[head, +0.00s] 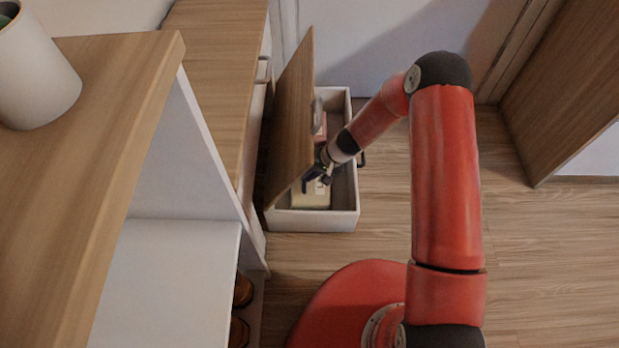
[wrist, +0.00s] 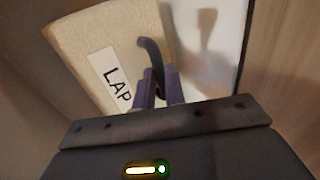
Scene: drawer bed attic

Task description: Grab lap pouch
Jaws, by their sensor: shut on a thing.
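The lap pouch (wrist: 105,55) is cream-coloured with a white label reading "LAP" and a dark grey strap or handle (wrist: 150,52). In the wrist view my gripper (wrist: 158,78) is shut on this dark handle at the pouch's right side. In the head view the pouch (head: 311,194) sits in the near part of an open white drawer (head: 312,221), and my gripper (head: 321,171) reaches down into the drawer over it. The gripper hides part of the pouch.
A tilted wooden panel (head: 292,125) stands along the drawer's left side. A reddish item (head: 320,126) lies farther back in the drawer. Wooden cabinets (head: 215,70) stand at left, with a white cup (head: 34,75) on the nearest top. The floor (head: 395,195) right of the drawer is clear.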

